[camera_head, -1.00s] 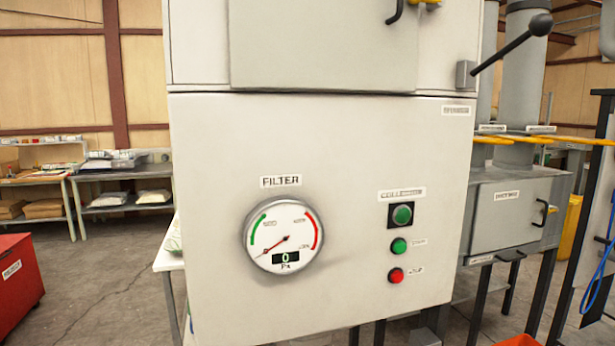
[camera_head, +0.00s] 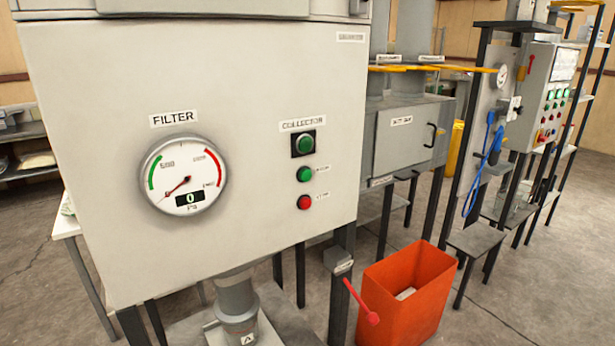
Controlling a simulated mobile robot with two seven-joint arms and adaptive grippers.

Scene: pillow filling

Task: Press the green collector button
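The collector panel is on the front of a large pale grey cabinet (camera_head: 260,75). Under the "COLLECTOR" label sits a green button (camera_head: 306,143) in a black square frame. Below it are a smaller green button (camera_head: 305,174) and a red button (camera_head: 304,202), each with a small label too blurred to read for sure. To the left, the round "FILTER" gauge (camera_head: 185,176) shows 0 Pa, with its needle at the lower left. Neither of my grippers is in view, and nothing covers the buttons.
An orange bin (camera_head: 405,290) stands on the floor at the lower right, beside a red-knobbed lever (camera_head: 372,318) and the cabinet's dark legs. A grey stool (camera_head: 475,240) and a control panel (camera_head: 548,95) stand further right. Floor at the far right is clear.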

